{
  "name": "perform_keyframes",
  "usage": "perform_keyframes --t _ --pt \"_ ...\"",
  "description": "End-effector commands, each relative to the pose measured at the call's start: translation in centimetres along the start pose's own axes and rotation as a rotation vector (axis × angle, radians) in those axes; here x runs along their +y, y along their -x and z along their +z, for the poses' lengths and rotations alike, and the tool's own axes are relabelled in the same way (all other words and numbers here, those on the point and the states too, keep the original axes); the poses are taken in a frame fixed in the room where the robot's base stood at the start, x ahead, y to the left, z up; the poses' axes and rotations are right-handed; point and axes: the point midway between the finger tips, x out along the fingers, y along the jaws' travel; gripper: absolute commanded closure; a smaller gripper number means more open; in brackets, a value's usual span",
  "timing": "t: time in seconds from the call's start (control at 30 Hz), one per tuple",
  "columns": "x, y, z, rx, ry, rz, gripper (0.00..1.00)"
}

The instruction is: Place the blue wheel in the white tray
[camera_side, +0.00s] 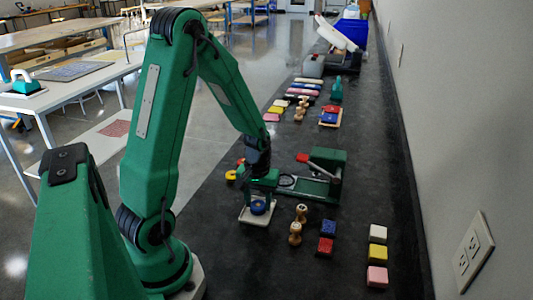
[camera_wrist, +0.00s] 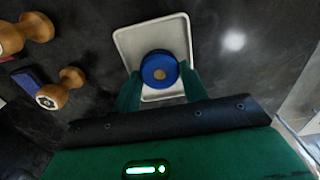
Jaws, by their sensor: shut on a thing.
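The blue wheel (camera_wrist: 160,70) is a round disc with a tan hub, held between the two green fingers of my gripper (camera_wrist: 160,90). In the wrist view it is over the white tray (camera_wrist: 128,42), inside the tray's outline. In the side view the wheel (camera_side: 258,208) shows under my gripper (camera_side: 260,196), over the white tray (camera_side: 254,219) on the dark bench. I cannot tell whether the wheel touches the tray floor. My gripper is shut on the wheel.
Wooden stamps (camera_side: 296,233) stand right of the tray. Red and blue blocks (camera_side: 327,237) and a row of blocks (camera_side: 377,255) lie farther right. A green device (camera_side: 320,177) stands behind the tray. A yellow round piece (camera_side: 231,175) is to its left.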

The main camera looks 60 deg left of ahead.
Motion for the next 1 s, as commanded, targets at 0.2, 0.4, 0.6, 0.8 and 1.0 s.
perform_keyframes --t 0.2,0.4,0.6,0.8,1.0 --pt "0.00 0.00 0.00 0.000 0.000 0.000 0.79" --pt "0.00 -0.29 0.00 0.000 0.000 0.000 0.49" --pt "0.00 -0.27 0.00 0.000 0.000 0.000 0.35" --pt "0.00 -0.21 -0.01 0.000 0.000 0.000 0.35" --pt "0.01 0.38 -0.03 0.001 0.000 0.000 0.35"
